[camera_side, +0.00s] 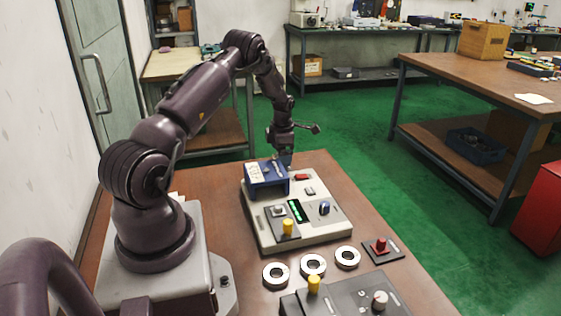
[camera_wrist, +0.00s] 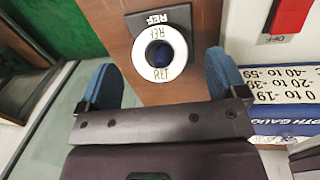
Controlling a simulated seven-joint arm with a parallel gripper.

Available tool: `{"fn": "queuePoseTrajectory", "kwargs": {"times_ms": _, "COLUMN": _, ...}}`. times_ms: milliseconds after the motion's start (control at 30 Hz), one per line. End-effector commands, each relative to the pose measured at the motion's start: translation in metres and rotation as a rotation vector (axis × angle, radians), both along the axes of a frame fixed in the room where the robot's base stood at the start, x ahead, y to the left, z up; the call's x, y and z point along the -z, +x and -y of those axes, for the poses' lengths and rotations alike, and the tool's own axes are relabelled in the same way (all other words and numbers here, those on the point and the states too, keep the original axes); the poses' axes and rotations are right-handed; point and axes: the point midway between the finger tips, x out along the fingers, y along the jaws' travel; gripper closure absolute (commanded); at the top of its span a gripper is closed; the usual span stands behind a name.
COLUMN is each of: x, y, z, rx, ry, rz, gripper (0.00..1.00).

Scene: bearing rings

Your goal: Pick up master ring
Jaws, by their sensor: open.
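The master ring (camera_wrist: 140,58) is a pale metal ring marked REF. In the side view my gripper (camera_side: 284,152) hangs behind the blue tray on the far side of the measuring device, and the master ring cannot be made out there.
The measuring device (camera_side: 310,228) bears a blue tray (camera_side: 268,187), a yellow-topped post and a red switch (camera_wrist: 291,15). Three rings (camera_side: 313,264) lie in front of it, near a red-knobbed plate (camera_side: 381,248) and a grey unit (camera_side: 350,296). The brown tabletop (camera_side: 210,180) is clear at left.

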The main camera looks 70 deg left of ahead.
Motion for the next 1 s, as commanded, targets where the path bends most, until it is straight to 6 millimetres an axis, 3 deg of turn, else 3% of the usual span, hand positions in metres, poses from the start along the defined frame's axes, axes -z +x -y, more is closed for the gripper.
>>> {"fn": "queuePoseTrajectory", "kwargs": {"times_ms": 200, "x": 0.029, "y": -0.001, "z": -0.004, "rx": 0.001, "ry": -0.002, "rz": 0.000, "gripper": 0.09}}
{"fn": "queuePoseTrajectory", "kwargs": {"times_ms": 467, "x": 0.031, "y": 0.000, "z": -0.004, "rx": 0.001, "ry": 0.000, "rz": 0.001, "gripper": 0.09}}
{"fn": "queuePoseTrajectory", "kwargs": {"times_ms": 733, "x": 0.031, "y": 0.000, "z": -0.004, "rx": 0.001, "ry": 0.000, "rz": 0.000, "gripper": 0.69}}
{"fn": "queuePoseTrajectory", "kwargs": {"times_ms": 800, "x": 0.030, "y": 0.000, "z": -0.005, "rx": 0.001, "ry": 0.001, "rz": 0.001, "gripper": 0.74}}
{"fn": "queuePoseTrajectory", "kwargs": {"times_ms": 1000, "x": 0.030, "y": 0.000, "z": -0.005, "rx": 0.001, "ry": 0.001, "rz": 0.001, "gripper": 0.74}}
